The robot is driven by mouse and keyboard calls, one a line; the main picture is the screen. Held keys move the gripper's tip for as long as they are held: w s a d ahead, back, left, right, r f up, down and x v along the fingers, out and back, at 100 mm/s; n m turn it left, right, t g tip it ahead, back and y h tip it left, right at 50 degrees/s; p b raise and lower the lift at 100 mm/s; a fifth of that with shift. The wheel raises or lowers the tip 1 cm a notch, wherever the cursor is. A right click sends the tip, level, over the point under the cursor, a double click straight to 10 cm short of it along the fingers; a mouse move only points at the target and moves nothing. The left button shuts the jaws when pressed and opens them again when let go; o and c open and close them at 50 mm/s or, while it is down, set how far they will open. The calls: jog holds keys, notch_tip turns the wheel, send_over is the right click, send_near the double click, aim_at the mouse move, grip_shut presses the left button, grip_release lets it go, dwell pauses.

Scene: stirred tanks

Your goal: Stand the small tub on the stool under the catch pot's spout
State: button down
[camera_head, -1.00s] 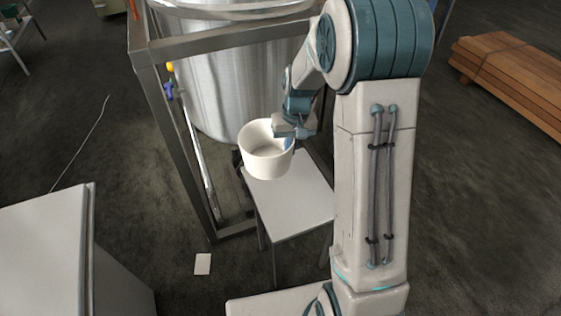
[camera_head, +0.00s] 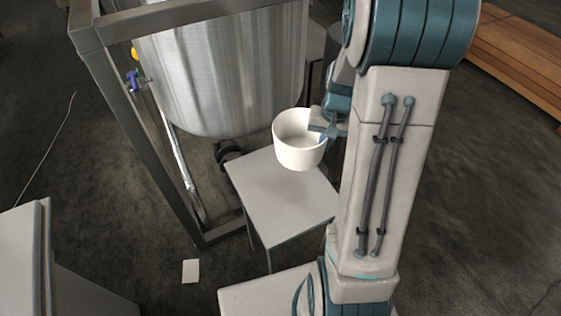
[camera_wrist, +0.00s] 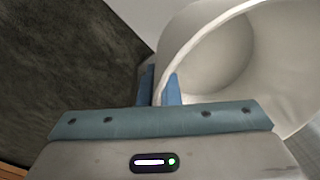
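The small white tub (camera_head: 297,152) is upright and looks empty inside. My gripper (camera_head: 324,134) is shut on the right side of its wall. In the wrist view the blue fingers (camera_wrist: 160,88) pinch the rim of the tub (camera_wrist: 270,75), one finger on each side of the wall. The stool (camera_head: 275,200) has a flat white square top, and the tub appears over its back right part; I cannot tell whether the two touch. The steel tank (camera_head: 225,75) stands behind the stool in a frame. A dark fitting (camera_head: 228,152) shows under the tank; I cannot make out the spout clearly.
A steel frame post (camera_head: 140,130) stands left of the stool. A grey cabinet (camera_head: 25,250) is at the lower left. A white card (camera_head: 190,271) lies on the floor. Stacked timber (camera_head: 520,60) lies at the far right.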

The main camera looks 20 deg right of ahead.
aim_at(300, 140)
jog(key=w+a+f, duration=0.2)
jog(key=w+a+f+b, duration=0.1)
jog(key=w+a+f, duration=0.1)
jog(key=a, duration=0.1)
jog(key=w+a+f+b, duration=0.1)
jog(key=w+a, duration=0.1)
jog(key=shift+w+a+f, duration=0.15)
jog(key=shift+f, duration=0.25)
jog(key=shift+f+b, duration=0.8)
jog(key=shift+f, duration=1.15)
jog(key=shift+f, duration=0.25)
jog(key=c, duration=1.6)
grip_release()
jog(key=shift+c, duration=0.2)
jog(key=shift+r, duration=0.2)
